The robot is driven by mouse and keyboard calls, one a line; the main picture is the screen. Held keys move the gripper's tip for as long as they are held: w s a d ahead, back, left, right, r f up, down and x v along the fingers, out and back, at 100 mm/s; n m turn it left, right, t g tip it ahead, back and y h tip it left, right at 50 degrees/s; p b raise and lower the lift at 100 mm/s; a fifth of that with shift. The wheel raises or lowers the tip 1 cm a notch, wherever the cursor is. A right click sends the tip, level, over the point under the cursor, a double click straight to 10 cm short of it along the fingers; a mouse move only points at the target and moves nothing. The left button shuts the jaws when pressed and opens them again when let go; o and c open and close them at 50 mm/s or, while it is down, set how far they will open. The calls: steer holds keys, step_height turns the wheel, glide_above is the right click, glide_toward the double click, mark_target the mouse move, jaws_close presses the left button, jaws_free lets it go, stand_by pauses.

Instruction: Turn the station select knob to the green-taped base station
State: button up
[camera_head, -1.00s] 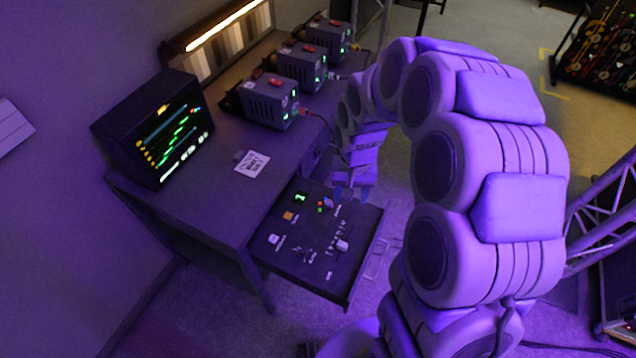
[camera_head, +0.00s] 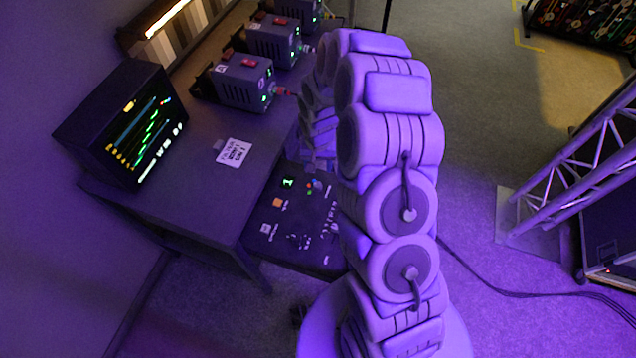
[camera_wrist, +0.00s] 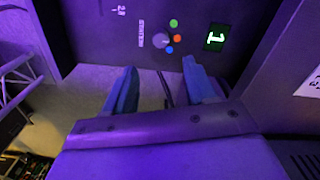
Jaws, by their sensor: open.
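The station select knob (camera_wrist: 161,41) is a small round pale knob on the dark panel in the wrist view. Beside it are a green dot (camera_wrist: 174,23), an orange-red dot (camera_wrist: 178,38) and a blue dot (camera_wrist: 169,50). Its pointer direction is too small to tell. A green display (camera_wrist: 215,38) next to it reads 1. My gripper (camera_wrist: 160,66) is open and empty, its two blue fingers apart, with the knob beyond the gap and not touched. In the head view the display (camera_head: 289,182) shows on the pulled-out panel, and my arm covers part of it.
Several grey station boxes with red tops, such as the nearest box (camera_head: 240,82), stand along the desk. A monitor (camera_head: 122,120) and a note card (camera_head: 234,152) are on the desk. A metal truss (camera_head: 565,155) stands at right. Open floor lies between.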

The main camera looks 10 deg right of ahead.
mark_target(318, 184)
step_height(318, 184, down, 11)
steer(key=shift+a+r+b, duration=0.1)
steer(key=shift+b, duration=0.9)
steer(key=shift+a, duration=0.1)
steer(key=shift+c, duration=0.8)
jaws_close()
